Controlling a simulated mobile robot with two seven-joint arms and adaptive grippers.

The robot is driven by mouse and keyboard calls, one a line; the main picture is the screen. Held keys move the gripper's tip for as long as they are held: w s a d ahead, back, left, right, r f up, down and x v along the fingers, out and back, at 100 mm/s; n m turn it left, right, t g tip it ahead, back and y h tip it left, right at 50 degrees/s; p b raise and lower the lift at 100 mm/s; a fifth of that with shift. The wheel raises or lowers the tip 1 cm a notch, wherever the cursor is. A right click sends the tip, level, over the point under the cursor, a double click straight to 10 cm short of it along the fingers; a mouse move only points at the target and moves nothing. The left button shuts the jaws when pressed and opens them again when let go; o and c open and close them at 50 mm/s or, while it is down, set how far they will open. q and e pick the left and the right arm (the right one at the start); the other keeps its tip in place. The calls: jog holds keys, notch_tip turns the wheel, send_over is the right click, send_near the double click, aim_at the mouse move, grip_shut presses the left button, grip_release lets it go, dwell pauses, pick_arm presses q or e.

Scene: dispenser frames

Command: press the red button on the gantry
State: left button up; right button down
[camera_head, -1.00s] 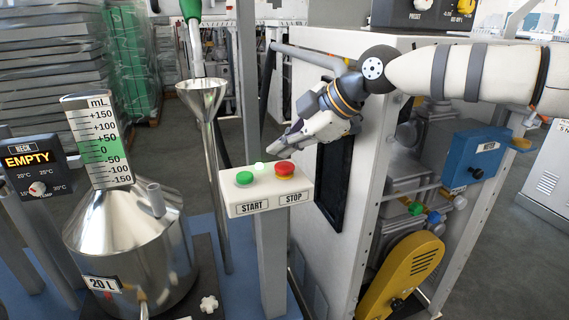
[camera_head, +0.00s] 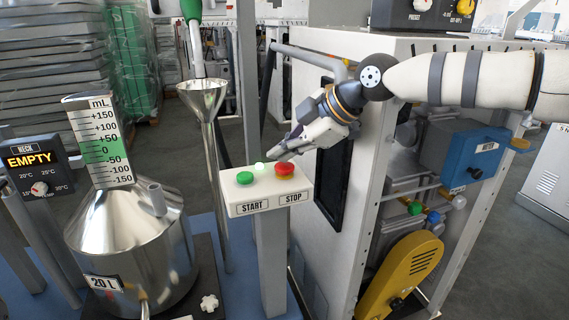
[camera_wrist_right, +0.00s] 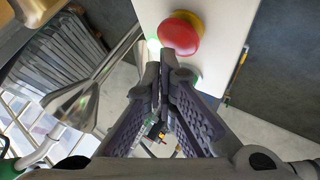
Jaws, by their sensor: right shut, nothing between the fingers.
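The red button (camera_head: 285,169), a mushroom cap on a yellow collar, sits above the STOP label on a white control box (camera_head: 268,203). A green button (camera_head: 244,178) sits to its left above the START label. My right gripper (camera_head: 274,157) is shut and empty, just behind the red button in the head view. In the right wrist view the red button (camera_wrist_right: 181,33) lies just beyond the closed fingertips (camera_wrist_right: 167,57). I cannot tell whether they touch it. The left gripper is not in view.
A steel 20 L vessel (camera_head: 130,245) with a level scale (camera_head: 100,140) stands at left. A funnel (camera_head: 203,98) on a tall pipe is behind the box. A white machine cabinet (camera_head: 335,240) with a yellow guard (camera_head: 405,275) stands close at right.

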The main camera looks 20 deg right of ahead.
aim_at(284, 166)
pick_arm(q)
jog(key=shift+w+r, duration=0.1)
pick_arm(e)
jog(key=shift+f, duration=0.5)
dwell(0.5)
pick_arm(q)
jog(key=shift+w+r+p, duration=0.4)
jog(key=shift+p, duration=0.05)
pick_arm(e)
jog(key=shift+r, duration=0.95)
